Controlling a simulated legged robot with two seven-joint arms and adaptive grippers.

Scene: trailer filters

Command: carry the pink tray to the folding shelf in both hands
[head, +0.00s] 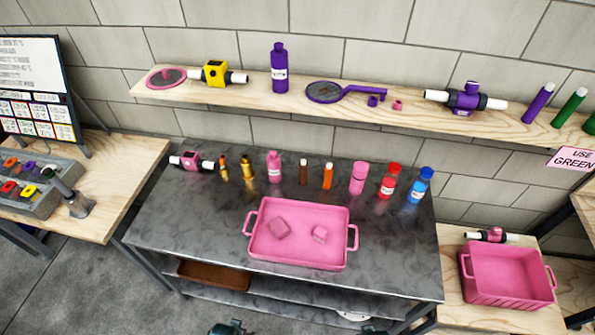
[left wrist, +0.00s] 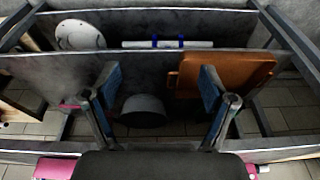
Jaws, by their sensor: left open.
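The pink tray (head: 300,262) lies flat on a dark metal table in the head view, with a handle at each short end. Two small pink pieces (head: 279,229) lie inside it. My left gripper (left wrist: 159,85) shows in the left wrist view, its two blue-padded fingers spread with nothing between them. It faces the lower shelves and is apart from the tray. A small dark part at the bottom edge of the head view may be a gripper; I cannot tell which. My right gripper is not clearly in view. I cannot identify the folding shelf with certainty.
Several bottles and tubes, such as a blue one (head: 420,187), line the back of the metal table (head: 190,233). A deeper pink bin (head: 505,290) stands on the right wooden table. A wall shelf (head: 410,117) holds more parts. A brown tray (left wrist: 222,73) lies below.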

